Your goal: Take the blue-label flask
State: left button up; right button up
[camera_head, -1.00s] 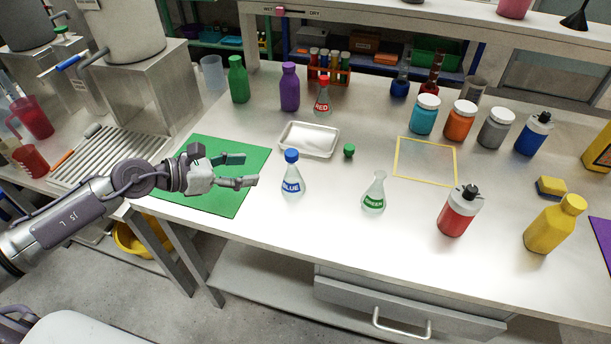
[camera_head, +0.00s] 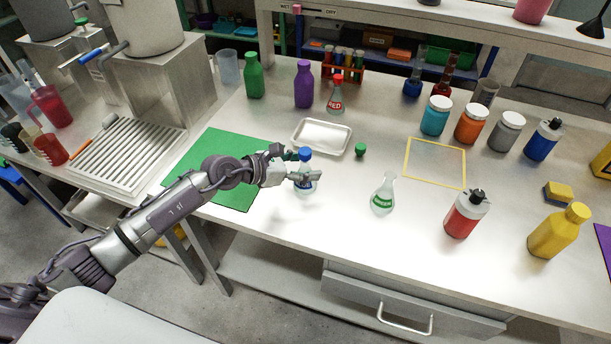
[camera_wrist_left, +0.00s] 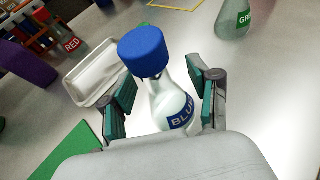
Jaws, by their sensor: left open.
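The blue-label flask (camera_head: 305,187) stands upright on the white bench, with a blue cap on top. In the left wrist view the flask (camera_wrist_left: 172,106) is between the two fingers, its BLUE label low and partly hidden by my gripper body. My left gripper (camera_head: 297,166) is open around the flask's neck area. In the left wrist view the fingers of the left gripper (camera_wrist_left: 162,98) sit on either side of it, with a visible gap at least on the right. My right gripper is not in view.
The green-label flask (camera_head: 383,195) stands to the right. A white tray (camera_head: 347,150) and a green cap (camera_head: 360,150) lie behind. The red-label flask (camera_head: 336,100) and purple bottle (camera_head: 303,85) are farther back. A green mat (camera_head: 240,196) lies left; a yellow outline (camera_head: 465,172) marks clear bench.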

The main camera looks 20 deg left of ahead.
pick_arm(q)
grip_shut()
dwell(0.3)
